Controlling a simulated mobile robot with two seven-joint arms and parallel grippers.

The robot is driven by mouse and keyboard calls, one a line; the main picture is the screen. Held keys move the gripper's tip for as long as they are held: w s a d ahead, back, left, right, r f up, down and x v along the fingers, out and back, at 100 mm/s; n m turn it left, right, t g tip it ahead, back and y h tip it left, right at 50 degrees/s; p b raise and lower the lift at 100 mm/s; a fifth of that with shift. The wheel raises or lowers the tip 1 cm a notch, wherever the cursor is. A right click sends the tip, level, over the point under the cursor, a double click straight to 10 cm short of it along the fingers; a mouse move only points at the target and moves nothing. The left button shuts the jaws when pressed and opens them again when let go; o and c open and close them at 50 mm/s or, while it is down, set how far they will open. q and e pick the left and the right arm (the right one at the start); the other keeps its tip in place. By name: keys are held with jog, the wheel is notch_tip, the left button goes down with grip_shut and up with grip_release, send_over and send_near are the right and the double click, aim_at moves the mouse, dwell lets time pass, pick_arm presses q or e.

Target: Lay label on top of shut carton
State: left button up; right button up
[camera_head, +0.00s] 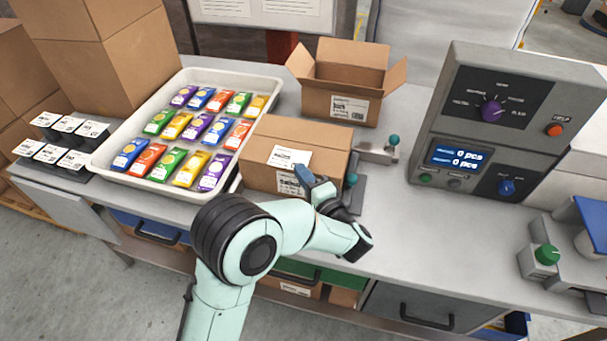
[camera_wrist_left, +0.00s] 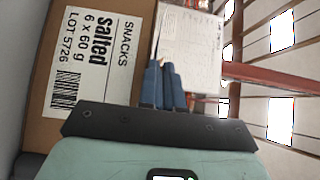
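The shut carton (camera_head: 262,158) is a brown box on the bench, in the middle of the head view. Its printed front label, marked "Salted", shows in the left wrist view (camera_wrist_left: 90,60). A loose white label (camera_head: 288,156) is over the carton's top near the front edge; it also shows beyond the fingertips in the left wrist view (camera_wrist_left: 190,38). I cannot tell whether it touches the top or hovers slightly. My left gripper (camera_head: 303,175) is at the carton's front top edge, its blue fingers (camera_wrist_left: 165,85) nearly together on the label's near edge. My right gripper is out of view.
A white tray (camera_head: 97,161) of colourful packets stands left of the carton, with label stacks (camera_head: 50,135) beyond it. An open carton (camera_head: 316,102) stands behind. A grey counting machine (camera_head: 440,130) stands right.

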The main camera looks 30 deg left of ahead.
pick_arm(q)
jog(key=shift+s+d+f, duration=0.1)
jog(key=shift+s+f, duration=0.05)
jog(key=shift+f, duration=0.4)
jog(key=v, duration=1.3)
jog(key=shift+r, duration=0.5)
jog(key=shift+d, duration=0.1)
